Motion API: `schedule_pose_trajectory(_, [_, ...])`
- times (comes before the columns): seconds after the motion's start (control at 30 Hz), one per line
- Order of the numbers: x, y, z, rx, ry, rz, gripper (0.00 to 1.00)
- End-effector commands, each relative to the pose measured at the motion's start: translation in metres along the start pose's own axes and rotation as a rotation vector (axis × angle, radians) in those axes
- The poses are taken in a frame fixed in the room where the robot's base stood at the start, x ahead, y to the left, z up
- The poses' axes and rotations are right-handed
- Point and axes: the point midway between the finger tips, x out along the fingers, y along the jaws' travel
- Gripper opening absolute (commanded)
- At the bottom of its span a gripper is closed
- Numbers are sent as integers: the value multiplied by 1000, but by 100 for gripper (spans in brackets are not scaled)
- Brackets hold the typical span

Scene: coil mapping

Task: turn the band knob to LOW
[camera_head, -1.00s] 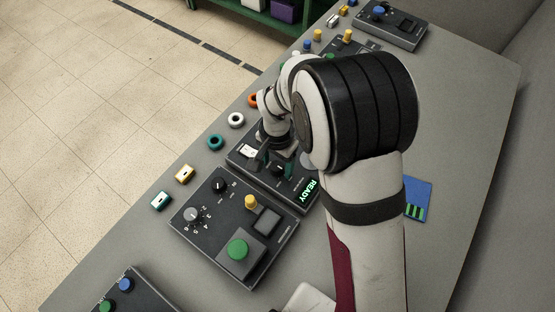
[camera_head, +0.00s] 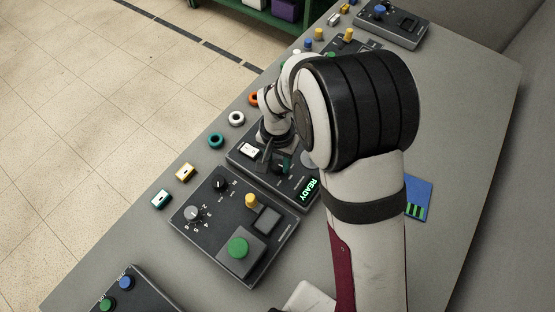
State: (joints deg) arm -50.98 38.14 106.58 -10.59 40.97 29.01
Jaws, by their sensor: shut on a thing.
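A dark knob (camera_head: 279,169) sits on the dark panel (camera_head: 246,167) with the lit green READY display (camera_head: 307,190). Its label is too small to read, so I cannot confirm that it is the band knob or read its setting. My gripper (camera_head: 276,160) is down over this panel, shut on the knob, with a finger on either side. My arm hides the right part of the panel.
A nearer panel (camera_head: 210,230) holds a black knob, a numbered dial, a yellow button and a green button. Coloured rings (camera_head: 216,141) and small blocks (camera_head: 186,173) lie along the table's left edge. A blue card (camera_head: 417,200) lies right of my arm.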

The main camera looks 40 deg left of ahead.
Motion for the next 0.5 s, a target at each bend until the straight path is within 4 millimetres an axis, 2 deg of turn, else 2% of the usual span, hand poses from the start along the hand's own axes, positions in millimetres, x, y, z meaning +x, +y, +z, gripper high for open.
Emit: schedule_pose_trajectory(0.5, [-1, 0, 0, -399, 1, -1, 0])
